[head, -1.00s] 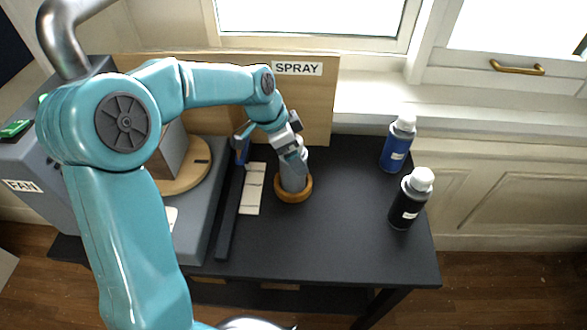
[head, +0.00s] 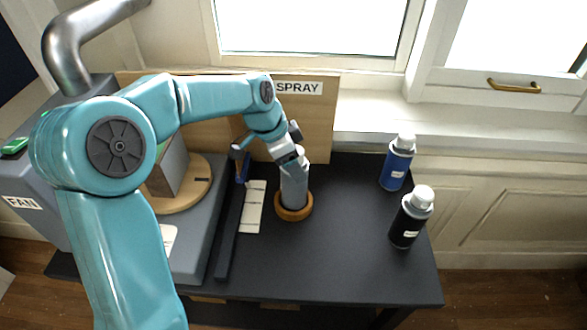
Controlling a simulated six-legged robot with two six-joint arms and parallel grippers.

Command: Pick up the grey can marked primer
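A grey can (head: 294,190) with a white top stands upright at a wooden ring (head: 293,213) on the black tabletop. Its label is not readable from here. My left gripper (head: 292,163) comes down over the can's upper part from the left and appears shut on it. The gripper hides much of the can's top and one finger. More of the can's side shows between the gripper and the ring, though I cannot see its base clear of the ring. My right gripper is not in view.
A blue can (head: 396,165) and a black can (head: 408,222) with white caps stand to the right. A board marked SPRAY (head: 320,120) stands behind. A grey unit marked FAN (head: 30,215) and a round wooden turntable (head: 190,195) are left. The table front is clear.

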